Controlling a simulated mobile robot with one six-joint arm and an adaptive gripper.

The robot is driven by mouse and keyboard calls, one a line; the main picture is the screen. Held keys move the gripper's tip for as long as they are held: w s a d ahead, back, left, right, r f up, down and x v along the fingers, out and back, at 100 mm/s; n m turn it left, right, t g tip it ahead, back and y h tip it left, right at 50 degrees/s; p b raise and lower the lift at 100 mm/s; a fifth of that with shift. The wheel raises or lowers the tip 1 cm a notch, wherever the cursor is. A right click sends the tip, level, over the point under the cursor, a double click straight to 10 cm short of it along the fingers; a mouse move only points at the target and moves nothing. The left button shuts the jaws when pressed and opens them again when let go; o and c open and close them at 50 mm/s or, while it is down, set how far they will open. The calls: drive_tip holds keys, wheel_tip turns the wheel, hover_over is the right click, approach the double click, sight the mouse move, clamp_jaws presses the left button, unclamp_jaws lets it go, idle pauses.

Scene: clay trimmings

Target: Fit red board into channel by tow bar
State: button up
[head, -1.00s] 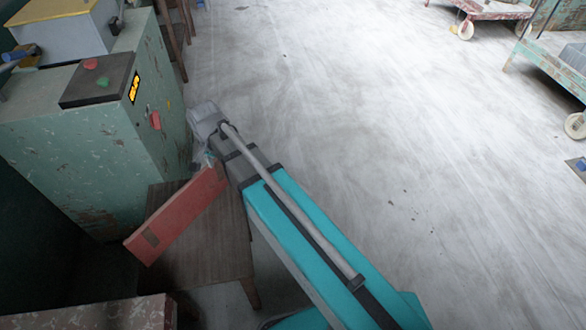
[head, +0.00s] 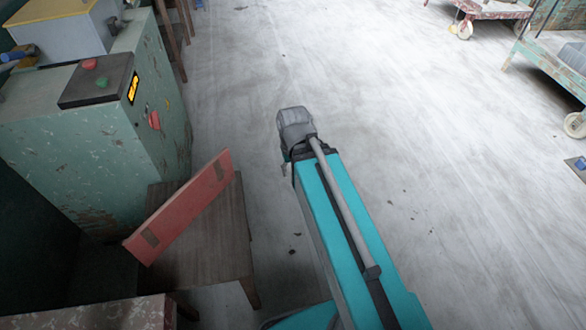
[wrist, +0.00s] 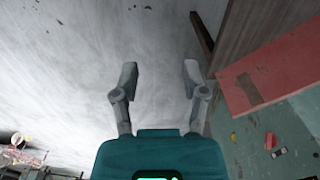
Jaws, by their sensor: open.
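The red board (head: 185,203) rests on the small brown wooden table (head: 215,235), running diagonally, with a dark patch near each end. It also shows at the right of the wrist view (wrist: 282,75). My gripper (wrist: 160,76) is open and empty, its two fingers apart over bare floor, to the left of the board in the wrist view. In the head view my arm hides most of the gripper, right of the table. I cannot make out a channel or a tow bar in these views.
A worn green machine cabinet (head: 60,150) with a black button box (head: 97,80) stands left, beside the table. A red cart (head: 497,9) and a green cart (head: 545,70) stand at the upper right. The pale floor between is largely clear.

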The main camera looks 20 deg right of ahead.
drive_tip(key=shift+o, duration=0.4)
drive_tip(key=shift+a, duration=0.1)
drive_tip(key=w+a+n, duration=0.3)
drive_tip(key=a+n, duration=0.5)
drive_tip(key=a, duration=0.3)
drive_tip(key=w+a+r+n+p, duration=0.1)
drive_tip(key=w+a+n, duration=0.1)
drive_tip(key=a+n, duration=0.7)
drive_tip(key=w+a+r+n+p, duration=0.1)
drive_tip(key=w+a+n, duration=0.2)
drive_tip(key=a+n, duration=0.6)
drive_tip(key=a, duration=0.6)
drive_tip(key=shift+w, duration=0.3)
drive_tip(key=shift+f, duration=0.1)
